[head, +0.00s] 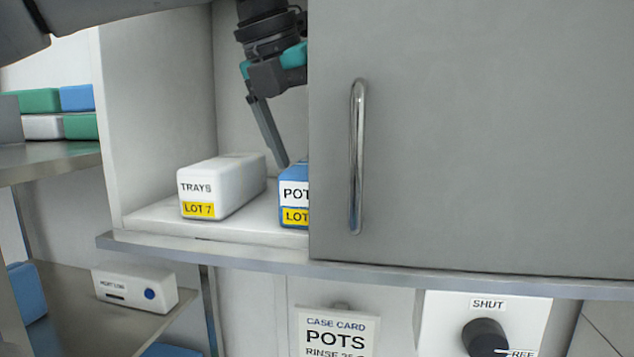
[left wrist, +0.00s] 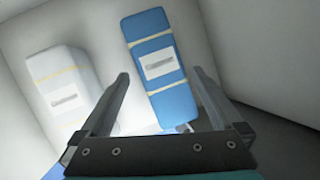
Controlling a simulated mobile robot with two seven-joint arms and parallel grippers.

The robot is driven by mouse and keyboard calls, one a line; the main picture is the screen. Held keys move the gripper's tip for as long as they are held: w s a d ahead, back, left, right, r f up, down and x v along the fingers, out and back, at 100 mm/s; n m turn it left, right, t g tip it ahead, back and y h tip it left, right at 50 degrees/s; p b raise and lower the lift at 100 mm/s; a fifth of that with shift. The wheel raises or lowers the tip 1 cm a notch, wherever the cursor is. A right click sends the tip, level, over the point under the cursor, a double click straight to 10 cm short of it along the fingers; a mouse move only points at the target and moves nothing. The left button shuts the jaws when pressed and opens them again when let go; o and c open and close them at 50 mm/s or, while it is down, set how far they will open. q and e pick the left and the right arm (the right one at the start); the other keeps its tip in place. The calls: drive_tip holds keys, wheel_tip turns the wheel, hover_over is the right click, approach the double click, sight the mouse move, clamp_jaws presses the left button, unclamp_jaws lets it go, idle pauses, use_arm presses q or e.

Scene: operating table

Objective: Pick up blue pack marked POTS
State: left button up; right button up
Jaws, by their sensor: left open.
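The blue pack marked POT, its label cut off by the cabinet door (head: 294,196), stands on the cabinet shelf with a yellow LOT tag. The sliding or hinged door hides its right part. In the left wrist view the blue pack (left wrist: 160,52) shows from above with two yellow bands. My left gripper (head: 284,158) reaches down from above over the pack, partly hidden by the door. It is open, and in the left wrist view the fingers (left wrist: 160,76) straddle the pack's near part. I cannot tell whether they touch it. My right gripper is not in view.
A white pack marked TRAYS, LOT 7 (head: 222,186) stands left of the blue pack, with a gap between. The grey door (head: 450,130) with a metal handle (head: 356,157) covers the cabinet's right side. A case card reading POTS (head: 336,333) hangs below the ledge (head: 240,252).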

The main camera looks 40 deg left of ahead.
use_arm(q)
drive_tip(key=x, duration=0.3)
drive_tip(key=shift+w+f, duration=0.15)
drive_tip(key=shift+f, duration=0.05)
drive_tip(key=shift+c, duration=0.2)
drive_tip(key=c, duration=1.5)
drive_tip(key=shift+r, duration=0.1)
